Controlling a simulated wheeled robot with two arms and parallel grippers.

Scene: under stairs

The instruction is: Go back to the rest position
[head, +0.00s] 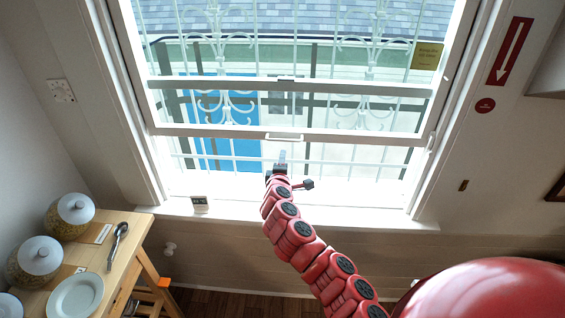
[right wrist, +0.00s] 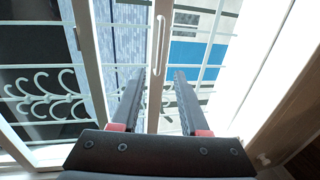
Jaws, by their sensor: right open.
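My right arm stretches forward to the window, and its gripper (head: 281,160) is in the window opening, just below the raised sash. In the right wrist view the two dark fingers of the right gripper (right wrist: 158,75) stand apart with nothing between them. The sash handle (head: 284,137) shows above the gripper in the head view. It also appears beyond the fingertips in the right wrist view (right wrist: 158,45), and I cannot tell whether they touch it. My left gripper is not in view.
The window sash (head: 210,131) is partly raised above the white sill (head: 330,212), with bars outside. A wooden table (head: 130,238) at lower left holds lidded jars (head: 71,216), a plate (head: 75,297) and a spoon (head: 118,245).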

